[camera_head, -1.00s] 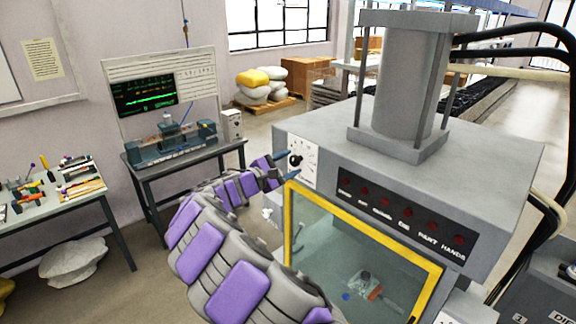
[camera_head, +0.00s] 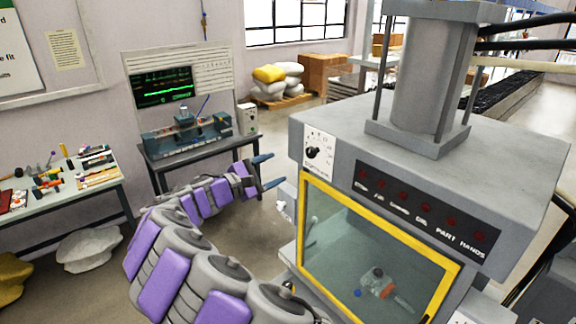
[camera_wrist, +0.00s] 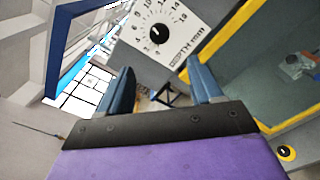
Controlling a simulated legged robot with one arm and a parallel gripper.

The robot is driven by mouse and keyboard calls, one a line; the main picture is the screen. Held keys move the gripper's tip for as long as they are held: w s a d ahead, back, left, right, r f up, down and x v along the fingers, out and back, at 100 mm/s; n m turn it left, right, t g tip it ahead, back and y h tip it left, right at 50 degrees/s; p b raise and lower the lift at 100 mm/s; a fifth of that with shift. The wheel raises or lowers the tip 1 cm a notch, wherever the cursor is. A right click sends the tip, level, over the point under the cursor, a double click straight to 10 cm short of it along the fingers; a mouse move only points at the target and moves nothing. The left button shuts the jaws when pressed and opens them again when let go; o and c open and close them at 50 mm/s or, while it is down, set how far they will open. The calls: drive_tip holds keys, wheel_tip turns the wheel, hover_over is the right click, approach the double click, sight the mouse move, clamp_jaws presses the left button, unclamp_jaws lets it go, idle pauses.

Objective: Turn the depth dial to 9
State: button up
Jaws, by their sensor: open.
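The depth dial (camera_head: 313,152) is a black knob on a white numbered plate (camera_head: 320,143) at the left of the grey press's front. In the wrist view the dial (camera_wrist: 157,36) shows above the fingertips, with a small white mark on it and "DEPTH mm" on the plate (camera_wrist: 185,28). Numbers ring the knob; I cannot tell surely which one the mark meets. My gripper (camera_head: 268,172) is open and empty, left of the dial and apart from it. Its two blue fingers also show in the wrist view (camera_wrist: 160,74).
The press has a yellow-framed clear door (camera_head: 378,245) below the dial and a dark panel of red lights (camera_head: 420,212) to its right. A bench with a screen (camera_head: 163,90) and a tool table (camera_head: 70,180) stand at the left. Open floor lies between them and the press.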

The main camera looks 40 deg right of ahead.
drive_tip(key=a, duration=0.5)
drive_tip(key=shift+s+a, duration=0.2)
drive_tip(key=shift+a, duration=0.05)
